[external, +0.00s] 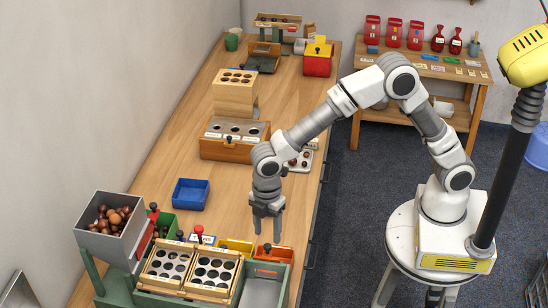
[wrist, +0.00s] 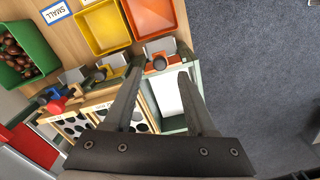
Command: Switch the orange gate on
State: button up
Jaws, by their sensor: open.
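The orange bin (external: 284,253) stands at the right end of a row of coloured bins at the front of the bench; it also shows in the wrist view (wrist: 153,15). At its near edge is the orange gate, a grey plate (wrist: 160,46) with a dark round knob (wrist: 159,62). My gripper (external: 267,235) is open and points down above this spot. In the wrist view the knob appears between the fingertips (wrist: 160,70); I cannot tell whether they touch it or how far above it they are.
The yellow bin (wrist: 98,25) and its gate stand just left of the orange one. A sorting tray with round holes (external: 213,270) and a red knob (external: 199,231) lie to the left. A grey hopper of chestnuts (external: 92,234) stands farther left.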

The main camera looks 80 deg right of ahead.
aim_at(268, 245)
notch_tip(268, 245, up, 14)
jog(key=p, duration=0.1)
dwell(0.4)
jog(key=s+d+r+m+t+p, duration=0.1)
jog(key=s+d+r+m+t, duration=0.1)
jog(key=s+d+r+m, duration=0.3)
jog(key=s+d+r+m+t, duration=0.1)
jog(key=s+d+r+m, duration=0.15)
jog(key=s+d, duration=0.5)
jog(key=s+d+f+m+t, duration=0.1)
jog(key=s+d+m+t, duration=0.1)
jog(key=s+d+m, duration=0.4)
jog(key=s+d, duration=0.1)
jog(key=s, duration=0.4)
jog(key=shift+s+f+t+p, duration=0.2)
jog(key=shift+f+t+p, duration=0.1)
jog(key=shift+p, duration=0.05)
